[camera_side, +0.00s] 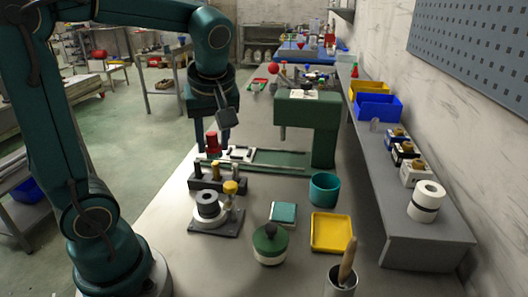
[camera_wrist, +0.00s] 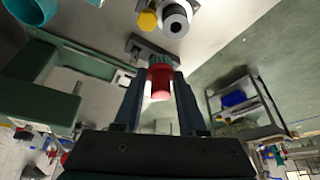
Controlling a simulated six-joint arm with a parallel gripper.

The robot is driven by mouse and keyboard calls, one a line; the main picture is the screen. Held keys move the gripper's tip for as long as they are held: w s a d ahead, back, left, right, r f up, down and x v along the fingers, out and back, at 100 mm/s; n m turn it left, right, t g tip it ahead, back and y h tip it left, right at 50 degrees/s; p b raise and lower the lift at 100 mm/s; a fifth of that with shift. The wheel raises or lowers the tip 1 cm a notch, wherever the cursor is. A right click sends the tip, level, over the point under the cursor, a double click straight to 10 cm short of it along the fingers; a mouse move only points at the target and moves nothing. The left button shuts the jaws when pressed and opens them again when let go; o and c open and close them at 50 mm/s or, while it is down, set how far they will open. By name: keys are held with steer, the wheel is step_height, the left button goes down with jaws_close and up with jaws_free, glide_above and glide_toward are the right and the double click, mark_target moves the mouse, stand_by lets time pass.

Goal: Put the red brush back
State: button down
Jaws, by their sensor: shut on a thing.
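The red brush (camera_side: 212,142) is held upright between the fingers of my gripper (camera_side: 219,146). The wrist view shows its red body (camera_wrist: 160,83) between both fingers (camera_wrist: 158,98), with a dark greenish part beyond it. A dark rack (camera_side: 218,182) with a few short upright pieces, one yellow-topped, stands on the bench below and in front of the brush in the side view. In the wrist view the rack (camera_wrist: 134,44) shows just beyond the brush, partly hidden by it. I cannot tell whether the brush touches the rack.
A grey spool on a stand (camera_side: 208,206) and a yellow-topped post (camera_side: 230,188) stand close in front of the rack. A green machine (camera_side: 310,115) with a slide bed (camera_side: 280,158) is to the right. A teal cup (camera_side: 324,188) and yellow tray (camera_side: 331,232) lie farther right.

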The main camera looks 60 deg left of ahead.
steer(key=w+a+f+m, duration=0.2)
steer(key=w+a, duration=0.2)
steer(key=w, duration=0.4)
glide_above(280, 189)
steer(key=d, duration=0.1)
steer(key=f, duration=1)
steer(key=shift+s+d+f, duration=0.15)
steer(key=shift+s+f, duration=0.05)
steer(key=shift+s, duration=0.05)
steer(key=shift+f, duration=2)
steer(key=shift+f, duration=0.2)
steer(key=shift+c, duration=2.4)
jaws_free()
steer(key=shift+r, duration=0.15)
